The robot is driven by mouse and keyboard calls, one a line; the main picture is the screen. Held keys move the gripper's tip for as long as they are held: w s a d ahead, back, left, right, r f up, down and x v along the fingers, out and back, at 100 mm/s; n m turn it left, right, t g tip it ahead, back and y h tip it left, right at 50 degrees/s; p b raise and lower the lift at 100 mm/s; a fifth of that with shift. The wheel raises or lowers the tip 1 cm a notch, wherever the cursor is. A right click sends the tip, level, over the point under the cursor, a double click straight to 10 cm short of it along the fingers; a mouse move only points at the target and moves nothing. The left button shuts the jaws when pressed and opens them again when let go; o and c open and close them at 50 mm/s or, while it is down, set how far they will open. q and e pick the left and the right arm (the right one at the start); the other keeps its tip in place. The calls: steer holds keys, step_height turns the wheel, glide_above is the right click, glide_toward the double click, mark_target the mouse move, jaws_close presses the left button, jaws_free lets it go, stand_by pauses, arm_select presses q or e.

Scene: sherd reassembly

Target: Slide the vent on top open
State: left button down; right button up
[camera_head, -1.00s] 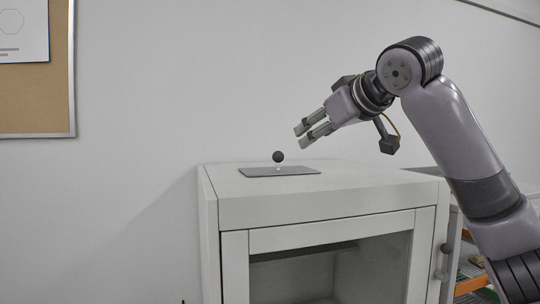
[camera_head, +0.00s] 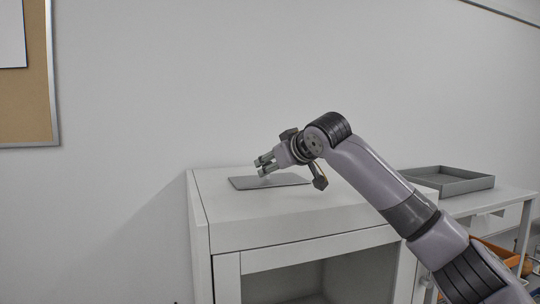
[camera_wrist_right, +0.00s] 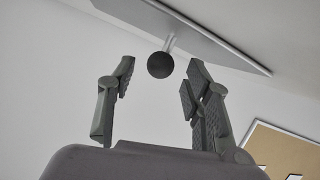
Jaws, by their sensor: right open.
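The vent is a flat grey plate (camera_head: 288,181) lying on top of the white cabinet (camera_head: 225,215). Its round dark knob (camera_wrist_right: 160,65) stands on a thin stem and shows in the right wrist view. In the head view the knob is hidden by my right gripper (camera_head: 264,165), which is low over the plate. In the right wrist view the open fingers (camera_wrist_right: 162,72) have the knob in the gap at their tips, with space on both sides. I see no contact with it. My left gripper is not in view.
A grey tray (camera_head: 466,191) sits on a white table (camera_head: 490,202) right of the cabinet, with orange bins (camera_head: 500,254) below. A pale wall stands behind, with a framed cork board (camera_head: 30,105) at left. The cabinet top around the plate is clear.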

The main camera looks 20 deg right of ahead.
steer(key=shift+p+x, duration=0.35)
steer(key=shift+x, duration=0.85)
steer(key=shift+s, duration=0.1)
jaws_close()
steer(key=shift+d, duration=0.1)
